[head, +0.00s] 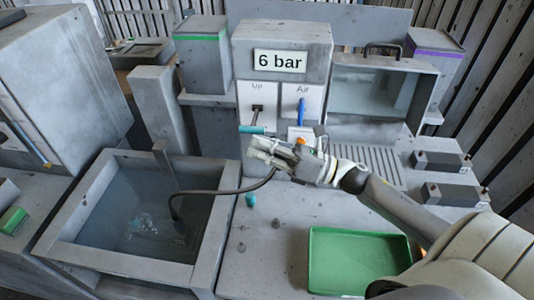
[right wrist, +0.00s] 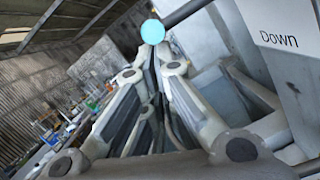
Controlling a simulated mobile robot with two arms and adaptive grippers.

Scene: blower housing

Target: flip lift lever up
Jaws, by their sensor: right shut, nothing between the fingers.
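The lift lever comes out of a slot in the white plate marked "Up" (head: 257,96). Its dark rod hangs downward and ends in a teal handle (head: 252,130). My right gripper (head: 252,146) is shut and empty, just below the handle. In the right wrist view the round teal end of the handle (right wrist: 152,31) shows right at the tips of my shut fingers (right wrist: 153,55). I cannot tell whether they touch. Part of the plate with the word "Down" (right wrist: 279,41) shows at the right there. My left gripper is not in view.
A blue lever (head: 301,111) points up on the "Air" plate to the right. A sign reads "6 bar" (head: 280,61). A grey basin (head: 210,240) with a dark hose (head: 225,192) lies to the left. A green tray (head: 350,262) lies in front, below my right arm.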

